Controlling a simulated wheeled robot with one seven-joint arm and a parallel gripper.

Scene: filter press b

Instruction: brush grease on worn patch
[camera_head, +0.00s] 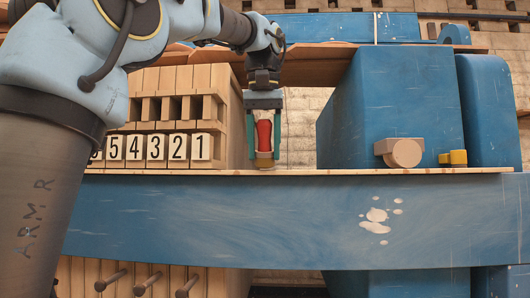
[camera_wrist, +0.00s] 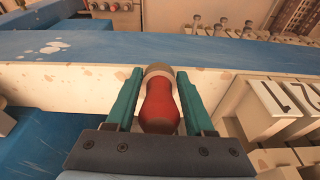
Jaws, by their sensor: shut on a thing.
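My gripper (camera_head: 264,152) is shut on a brush with a red handle (camera_head: 264,131). The brush is upright, its broad tan end down at the pale ledge on top of the blue beam (camera_head: 230,220); I cannot tell if it touches. In the wrist view the red brush (camera_wrist: 159,105) sits between the green fingers of my gripper (camera_wrist: 159,78). The worn patch (camera_head: 376,215), several pale bare spots, is on the beam's front face, right of and lower than the brush. Pale spots also show on the blue surface (camera_wrist: 52,47) at upper left in the wrist view. No grease is clearly identifiable.
Wooden plates with number tiles (camera_head: 153,147) stand close left of my gripper. A big blue block (camera_head: 400,105) stands to the right, with a round wooden knob (camera_head: 403,152) and a yellow piece (camera_head: 457,157). The space before the beam's right half looks clear.

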